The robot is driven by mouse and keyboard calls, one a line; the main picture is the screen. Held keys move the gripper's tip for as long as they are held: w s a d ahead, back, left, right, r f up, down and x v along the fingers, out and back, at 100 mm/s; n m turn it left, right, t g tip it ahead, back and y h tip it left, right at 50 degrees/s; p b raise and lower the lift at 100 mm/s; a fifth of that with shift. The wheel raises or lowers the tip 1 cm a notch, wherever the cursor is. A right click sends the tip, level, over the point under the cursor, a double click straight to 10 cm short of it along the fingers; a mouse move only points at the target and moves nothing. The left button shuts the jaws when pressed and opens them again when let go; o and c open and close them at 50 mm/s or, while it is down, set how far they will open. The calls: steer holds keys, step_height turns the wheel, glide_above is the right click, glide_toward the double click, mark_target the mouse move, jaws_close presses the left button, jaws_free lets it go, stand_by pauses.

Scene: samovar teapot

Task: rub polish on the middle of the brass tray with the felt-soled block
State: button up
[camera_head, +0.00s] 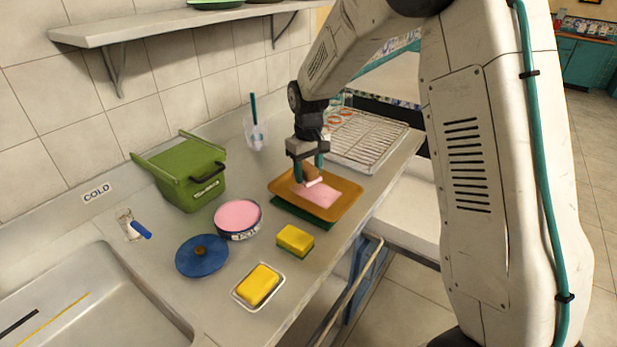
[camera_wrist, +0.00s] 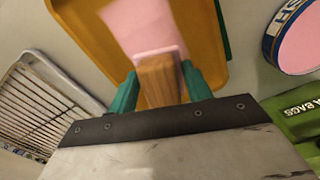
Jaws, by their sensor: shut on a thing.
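The brass tray (camera_head: 284,185) lies on a green mat (camera_head: 290,212) on the counter. A pink patch of polish (camera_head: 318,194) covers part of its middle; it also shows in the wrist view (camera_wrist: 140,22). My gripper (camera_head: 309,175) is over the tray, its green fingers shut on the wooden block (camera_wrist: 159,80). The block's pale pink edge (camera_wrist: 157,53) is at the patch. I cannot tell whether its felt sole touches the tray. An open tin of pink polish (camera_head: 238,218) stands left of the tray.
A blue lid (camera_head: 202,256), a yellow sponge (camera_head: 295,240) and a dish with a yellow block (camera_head: 258,286) lie in front. A green box (camera_head: 185,172) stands left. A wire rack (camera_head: 368,140) is behind the tray. The sink (camera_head: 80,305) is front left.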

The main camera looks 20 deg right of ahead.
mark_target(309, 167)
steer(key=shift+r, duration=2.6)
